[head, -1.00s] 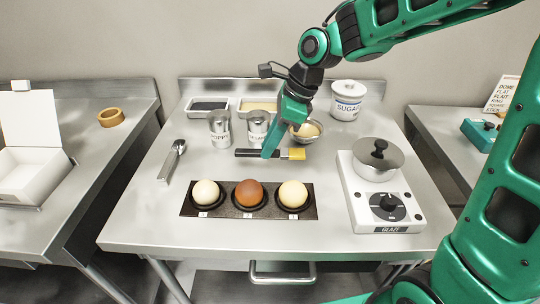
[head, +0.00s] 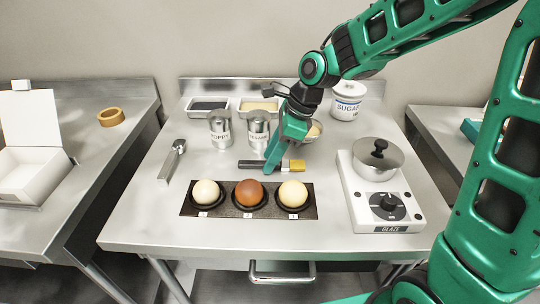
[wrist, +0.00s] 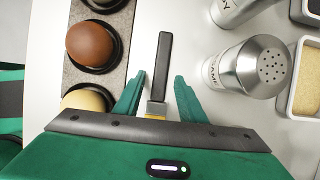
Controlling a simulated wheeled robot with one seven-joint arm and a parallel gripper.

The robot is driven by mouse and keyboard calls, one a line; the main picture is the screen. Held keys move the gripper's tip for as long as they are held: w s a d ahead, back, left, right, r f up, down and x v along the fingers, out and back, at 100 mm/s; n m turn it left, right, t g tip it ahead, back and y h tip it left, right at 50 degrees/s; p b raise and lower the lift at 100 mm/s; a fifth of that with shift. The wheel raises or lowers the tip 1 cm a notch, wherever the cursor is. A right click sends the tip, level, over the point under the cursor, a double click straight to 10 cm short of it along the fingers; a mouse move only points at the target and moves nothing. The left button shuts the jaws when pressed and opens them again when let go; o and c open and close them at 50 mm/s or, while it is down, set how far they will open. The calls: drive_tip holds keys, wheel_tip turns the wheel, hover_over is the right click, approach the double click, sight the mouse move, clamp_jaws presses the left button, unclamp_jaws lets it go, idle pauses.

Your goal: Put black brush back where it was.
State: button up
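The black brush (head: 251,165) lies on the steel table in the head view, its black handle to the left and its yellow bristle end to the right. It is behind the row of buns and in front of the shakers. In the wrist view the black handle (wrist: 162,62) points away from my gripper, with part of the metal and yellow end at the palm. My gripper (head: 273,162) is low over the brush. In the wrist view the fingers of my gripper (wrist: 158,90) are apart on either side of the brush, with a visible gap at each side.
A dark tray (head: 240,212) with three buns is just in front. Two metal shakers (head: 220,130) (head: 258,133) stand behind, beside a bowl (head: 313,131). A scoop (head: 173,160) lies left. The glaze warmer (head: 389,210) with a pot stands right.

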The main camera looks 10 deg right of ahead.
drive_tip(key=v, duration=1.2)
